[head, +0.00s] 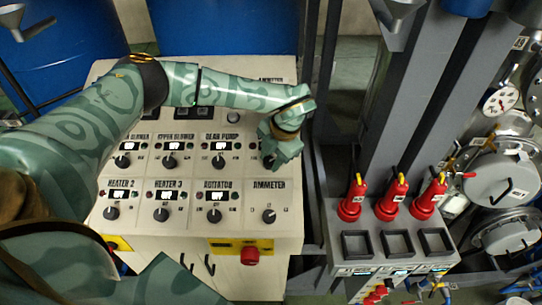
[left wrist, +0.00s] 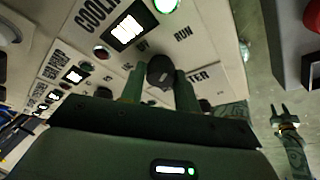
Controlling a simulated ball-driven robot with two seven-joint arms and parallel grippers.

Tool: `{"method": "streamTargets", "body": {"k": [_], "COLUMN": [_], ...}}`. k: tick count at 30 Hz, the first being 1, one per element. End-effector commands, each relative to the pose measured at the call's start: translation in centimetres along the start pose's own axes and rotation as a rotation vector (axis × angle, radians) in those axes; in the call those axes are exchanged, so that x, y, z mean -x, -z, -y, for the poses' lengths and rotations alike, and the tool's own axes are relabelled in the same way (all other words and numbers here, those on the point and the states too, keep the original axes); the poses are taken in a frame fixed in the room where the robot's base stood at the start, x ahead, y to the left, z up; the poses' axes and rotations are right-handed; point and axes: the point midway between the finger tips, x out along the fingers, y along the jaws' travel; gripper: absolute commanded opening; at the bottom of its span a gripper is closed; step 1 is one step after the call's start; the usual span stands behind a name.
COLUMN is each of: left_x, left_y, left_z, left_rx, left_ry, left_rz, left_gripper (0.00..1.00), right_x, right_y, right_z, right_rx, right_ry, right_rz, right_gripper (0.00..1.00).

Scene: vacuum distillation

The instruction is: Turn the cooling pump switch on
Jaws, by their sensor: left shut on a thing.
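The cooling pump switch (left wrist: 160,71) is a dark round knob on the cream control panel (head: 285,225). In the left wrist view it sits between the two green fingers of my left gripper (left wrist: 159,88), which is shut on it. Above it are the partly cut-off "COOLI…" label, a lit white display (left wrist: 125,32), a bright green lamp (left wrist: 165,5) and a dull red lamp (left wrist: 101,52). I cannot tell the knob's exact setting. In the head view my left gripper (head: 270,155) covers this knob. My right gripper (left wrist: 284,118) shows at the left wrist view's right, fingers apart and empty.
Several similar knobs, such as the agitator knob (head: 214,215) and the ammeter knob (head: 268,216), lie close by. A red emergency button (head: 250,255) juts from the panel's front. Several red valves (head: 350,199) stand on a grey unit to the right.

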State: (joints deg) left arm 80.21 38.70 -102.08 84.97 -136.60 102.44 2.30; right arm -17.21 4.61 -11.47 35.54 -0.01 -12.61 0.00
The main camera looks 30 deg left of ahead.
Motion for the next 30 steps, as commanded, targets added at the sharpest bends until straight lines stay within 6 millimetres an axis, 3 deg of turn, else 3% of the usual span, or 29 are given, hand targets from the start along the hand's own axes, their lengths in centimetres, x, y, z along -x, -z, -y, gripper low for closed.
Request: {"method": "streamTargets", "body": {"k": [8,9,11,22,26,30], "left_x": [0.1,0.1,0.1,0.7,2.8,6.5], "left_y": [-0.1,-0.1,-0.1,-0.1,-0.2,-0.2], "left_z": [0.0,0.0,0.0,0.0,0.0,0.0], "left_rx": [-0.002,-0.002,-0.002,0.000,-0.001,-0.001], "left_ry": [-0.001,-0.001,0.000,0.000,0.000,-0.001], "left_rz": [0.005,0.005,0.004,0.003,0.006,0.008], "left_gripper": [0.09,0.40,0.53,0.53,0.53,0.53], "right_x": [0.0,0.0,0.0,-0.2,-0.8,-1.7], "right_y": [0.0,0.0,0.0,0.0,-0.1,-0.2], "right_z": [0.0,0.0,0.0,0.0,0.0,0.1], "right_rx": [0.000,0.000,0.000,0.000,0.000,-0.001], "right_ry": [0.000,0.000,0.000,0.000,0.000,0.000], "right_rz": [0.000,0.000,0.000,0.000,0.000,0.000], "right_gripper": [0.36,0.36,0.36,0.36,0.36,0.36]}}
